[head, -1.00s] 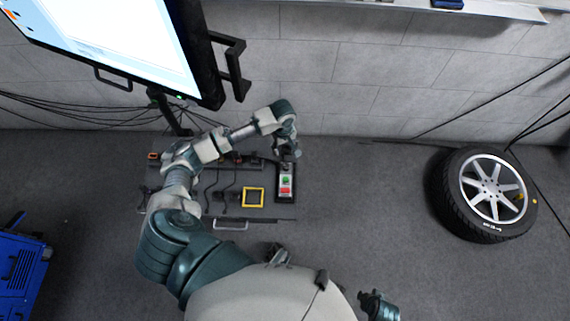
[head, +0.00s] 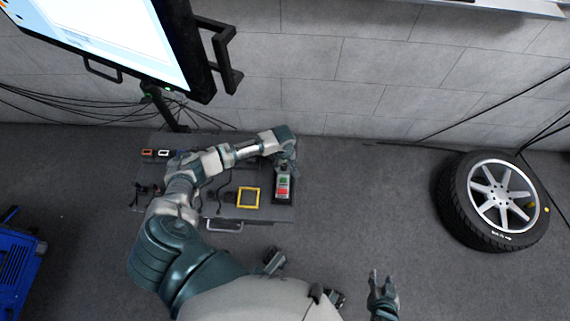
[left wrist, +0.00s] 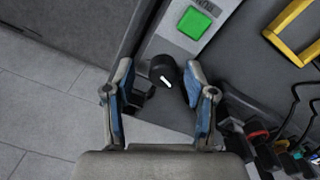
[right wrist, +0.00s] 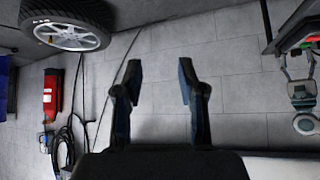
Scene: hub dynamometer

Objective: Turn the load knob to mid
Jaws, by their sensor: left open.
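In the left wrist view the black load knob (left wrist: 163,71) with a white pointer mark sits at the end of a grey control box, close to the green button (left wrist: 195,22). My left gripper (left wrist: 157,78) is open, with one blue-padded finger on each side of the knob. The right finger looks closer to the knob; I cannot tell whether it touches. In the head view my left gripper (head: 287,163) covers the knob, above the box's green and red buttons (head: 283,188). My right gripper (head: 383,284) is open and empty, also in the right wrist view (right wrist: 161,75).
A yellow frame (head: 248,198) lies on the dark bench panel left of the control box, with cables and connectors around it. A monitor (head: 110,40) stands at the upper left. A wheel (head: 493,203) is at the right. The floor between is clear.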

